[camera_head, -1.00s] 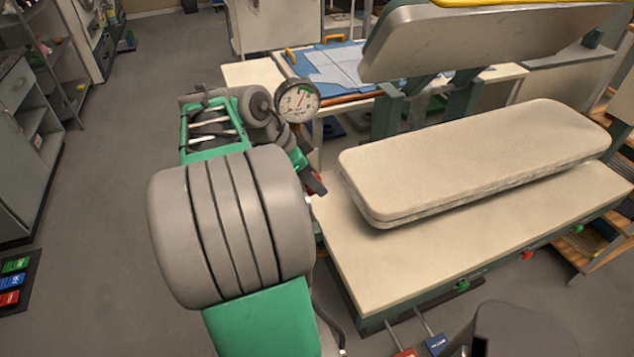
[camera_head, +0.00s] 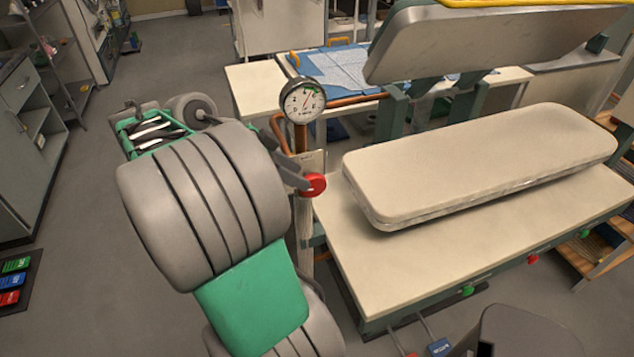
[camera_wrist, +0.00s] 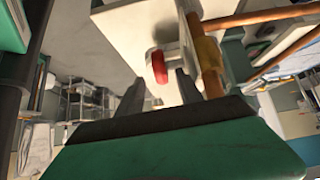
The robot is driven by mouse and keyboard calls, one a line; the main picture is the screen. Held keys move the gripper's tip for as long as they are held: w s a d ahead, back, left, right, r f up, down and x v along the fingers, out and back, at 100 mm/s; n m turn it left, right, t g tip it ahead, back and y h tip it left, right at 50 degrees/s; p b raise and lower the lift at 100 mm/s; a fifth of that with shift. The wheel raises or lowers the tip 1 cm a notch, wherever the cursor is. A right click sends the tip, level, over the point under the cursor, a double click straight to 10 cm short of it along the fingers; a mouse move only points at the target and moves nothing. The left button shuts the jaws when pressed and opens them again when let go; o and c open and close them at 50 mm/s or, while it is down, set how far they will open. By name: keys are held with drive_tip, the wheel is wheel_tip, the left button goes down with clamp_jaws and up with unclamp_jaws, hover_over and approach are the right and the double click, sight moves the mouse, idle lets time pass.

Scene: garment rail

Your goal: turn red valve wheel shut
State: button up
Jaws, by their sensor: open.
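The red valve wheel (camera_head: 314,186) is on a pale post below a round dial gauge (camera_head: 303,100). It also shows in the wrist view (camera_wrist: 159,67), edge-on, just beyond and between my fingertips. My gripper (camera_wrist: 160,82) is open, with its two dark fingers apart and nothing between them. In the head view my gripper (camera_head: 296,163) is partly hidden behind my arm, close to the left of the wheel. The lower finger's tip overlaps the wheel's left edge in that view; I cannot tell whether they touch.
A copper pipe (camera_head: 351,101) runs beside the gauge. A pressing table (camera_head: 400,285) with a padded board (camera_head: 480,160) stands right of the post, under a raised press head (camera_head: 480,40). Open floor (camera_head: 75,200) lies to the left.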

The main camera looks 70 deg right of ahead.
sight(321, 183)
drive_tip(key=x, duration=0.8)
drive_tip(key=shift+s+d+r, duration=0.25)
drive_tip(key=shift+d+r, duration=0.05)
drive_tip(key=shift+r, duration=0.1)
drive_tip(key=shift+c, duration=0.4)
clamp_jaws()
